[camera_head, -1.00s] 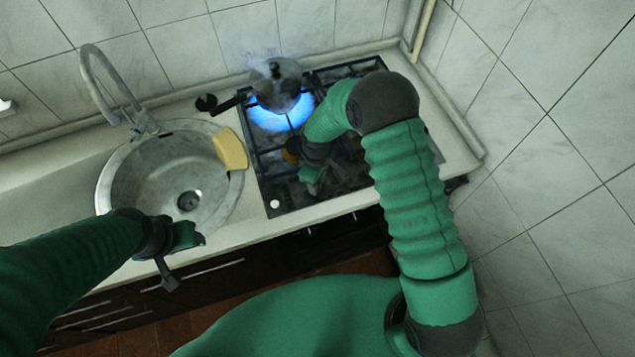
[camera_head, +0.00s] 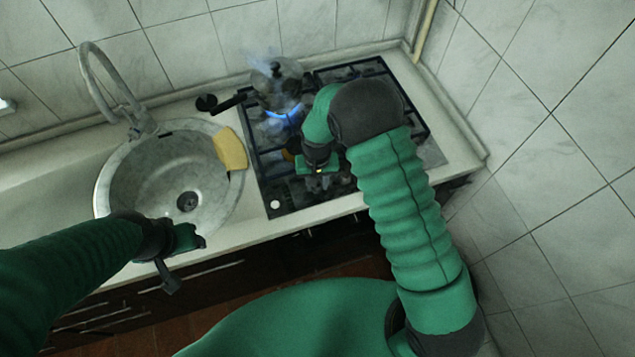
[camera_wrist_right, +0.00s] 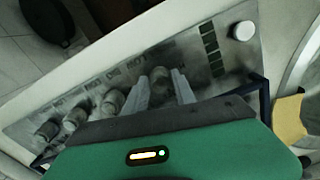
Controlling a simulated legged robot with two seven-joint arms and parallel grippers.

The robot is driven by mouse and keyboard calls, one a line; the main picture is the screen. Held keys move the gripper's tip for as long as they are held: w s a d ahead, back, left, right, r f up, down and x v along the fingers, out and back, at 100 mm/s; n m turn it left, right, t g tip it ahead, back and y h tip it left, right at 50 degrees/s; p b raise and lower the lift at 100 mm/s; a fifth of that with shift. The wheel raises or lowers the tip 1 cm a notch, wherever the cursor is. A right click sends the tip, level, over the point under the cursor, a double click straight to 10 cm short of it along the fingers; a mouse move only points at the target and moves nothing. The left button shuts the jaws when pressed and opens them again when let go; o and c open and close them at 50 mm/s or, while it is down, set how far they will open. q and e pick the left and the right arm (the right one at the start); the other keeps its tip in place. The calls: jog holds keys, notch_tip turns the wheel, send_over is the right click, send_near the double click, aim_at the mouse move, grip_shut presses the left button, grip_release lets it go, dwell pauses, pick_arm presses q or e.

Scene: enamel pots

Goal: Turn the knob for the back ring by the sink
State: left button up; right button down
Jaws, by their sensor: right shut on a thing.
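In the wrist view, a row of several round knobs runs along the stove's control panel (camera_wrist_right: 205,60). My right gripper (camera_wrist_right: 160,92) is shut on the knob nearest the sink (camera_wrist_right: 160,78), one pale finger on each side. In the head view, my right gripper (camera_head: 318,178) is over the front of the stove, and the held knob cannot be made out. My left gripper (camera_head: 180,258) hangs in front of the sink, apart from everything.
The round sink (camera_head: 150,185) with its tall tap (camera_head: 95,80) is left of the stove. A yellow sponge (camera_head: 230,149) lies on its right rim. The pot's handle (camera_head: 228,103) points left. A tiled wall (camera_head: 550,150) bounds the right side.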

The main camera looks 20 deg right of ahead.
jog(key=m, duration=0.6)
jog(key=shift+w+r, duration=0.2)
jog(key=shift+w, duration=0.2)
jog(key=shift+m, duration=0.3)
jog(key=c, duration=1.4)
grip_release()
jog(key=o, duration=0.3)
jog(key=shift+f, duration=0.1)
jog(key=shift+o, duration=0.4)
jog(key=shift+f, duration=0.1)
jog(key=shift+s, duration=0.1)
notch_tip(320, 180, up, 17)
jog(key=b, duration=0.1)
